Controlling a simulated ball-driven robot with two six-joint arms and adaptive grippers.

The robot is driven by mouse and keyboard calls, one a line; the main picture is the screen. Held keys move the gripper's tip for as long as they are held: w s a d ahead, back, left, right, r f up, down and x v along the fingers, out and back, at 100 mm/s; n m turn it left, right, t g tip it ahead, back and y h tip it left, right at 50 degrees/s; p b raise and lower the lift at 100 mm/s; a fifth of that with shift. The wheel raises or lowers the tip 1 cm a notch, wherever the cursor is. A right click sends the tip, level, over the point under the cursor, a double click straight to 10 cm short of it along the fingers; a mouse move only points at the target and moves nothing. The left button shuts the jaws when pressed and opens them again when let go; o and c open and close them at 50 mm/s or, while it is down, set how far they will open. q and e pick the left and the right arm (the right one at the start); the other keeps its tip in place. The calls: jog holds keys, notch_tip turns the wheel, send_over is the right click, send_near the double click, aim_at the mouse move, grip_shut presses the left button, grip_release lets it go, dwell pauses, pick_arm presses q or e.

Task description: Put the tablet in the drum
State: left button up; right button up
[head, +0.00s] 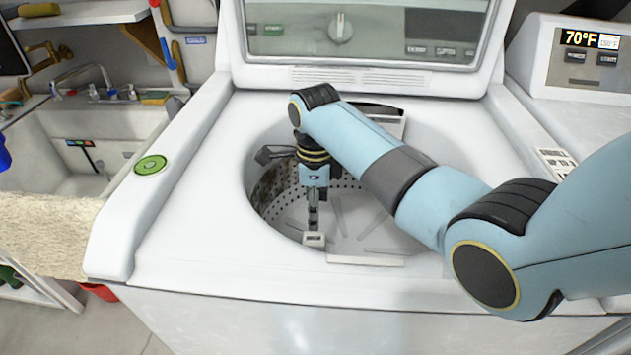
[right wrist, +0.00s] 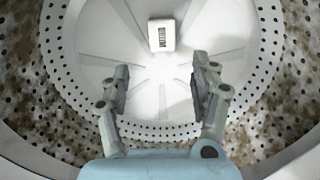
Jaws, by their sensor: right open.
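The tablet (right wrist: 161,35) is a small white block with a dark striped mark on its face. In the right wrist view it lies ahead of my fingertips, over the pale drum floor, touching neither finger. In the head view the white block (head: 314,240) shows just below my right gripper (head: 313,212), inside the drum opening. I cannot tell whether it rests on the floor. The drum (head: 272,192) is a perforated metal tub with a ribbed pale base. My right gripper (right wrist: 158,78) points down into it, open and empty. My left gripper is not in view.
The washer's raised lid (head: 365,75) stands behind the opening. A green round item (head: 151,165) lies on the washer's left edge. A sink (head: 90,150) is at left, with a towel (head: 45,235) in front. Another machine (head: 585,75) stands at right.

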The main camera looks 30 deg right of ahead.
jog(key=shift+r+p, duration=0.35)
jog(key=shift+r, duration=2.45)
